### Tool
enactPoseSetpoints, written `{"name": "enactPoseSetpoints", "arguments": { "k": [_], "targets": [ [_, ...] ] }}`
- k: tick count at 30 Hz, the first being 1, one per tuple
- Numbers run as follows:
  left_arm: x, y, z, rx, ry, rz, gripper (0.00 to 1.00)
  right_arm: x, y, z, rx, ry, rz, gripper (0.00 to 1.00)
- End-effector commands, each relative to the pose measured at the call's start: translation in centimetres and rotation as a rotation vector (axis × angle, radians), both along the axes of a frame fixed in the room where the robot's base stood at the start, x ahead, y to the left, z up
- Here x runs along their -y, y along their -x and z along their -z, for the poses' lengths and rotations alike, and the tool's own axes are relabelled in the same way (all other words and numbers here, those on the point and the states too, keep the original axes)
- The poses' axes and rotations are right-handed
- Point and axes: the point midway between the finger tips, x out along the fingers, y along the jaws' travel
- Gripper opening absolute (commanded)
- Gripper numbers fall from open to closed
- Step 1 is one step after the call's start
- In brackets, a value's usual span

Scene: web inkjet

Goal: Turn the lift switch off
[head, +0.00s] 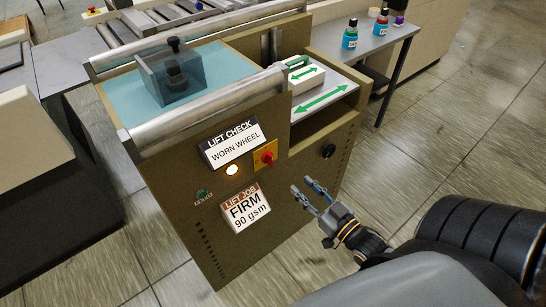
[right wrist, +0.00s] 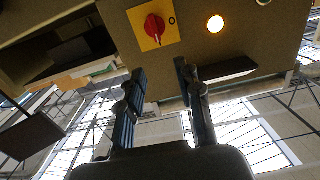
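The lift switch (head: 267,158) is a red rotary knob on a yellow plate on the front panel of the brown machine. My left gripper is not in view.
A "LIFT CHECK / WORN WHEEL" sign (head: 232,143) sits above the lamp, and a "FIRM 90 gsm" label (head: 245,207) below. A black knob (head: 329,151) is to the right. A side table (head: 380,38) holds bottles. Floor before the panel is clear.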

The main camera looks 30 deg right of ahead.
Motion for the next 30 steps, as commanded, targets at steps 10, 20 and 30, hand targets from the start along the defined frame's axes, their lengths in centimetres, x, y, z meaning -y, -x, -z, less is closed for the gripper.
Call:
{"name": "enactPoseSetpoints", "arguments": {
  "k": [10, 20, 30],
  "targets": [
    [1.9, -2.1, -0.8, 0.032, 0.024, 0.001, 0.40, -0.4, -5.6, -0.5, 0.011, -0.001, -0.001, 0.35],
    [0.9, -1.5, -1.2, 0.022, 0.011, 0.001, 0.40, -0.9, -11.6, -0.4, 0.007, -0.002, 0.000, 0.35],
    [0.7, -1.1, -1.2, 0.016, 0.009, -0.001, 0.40, -1.1, -13.7, -0.2, 0.004, -0.001, -0.001, 0.35]
  ]
}}
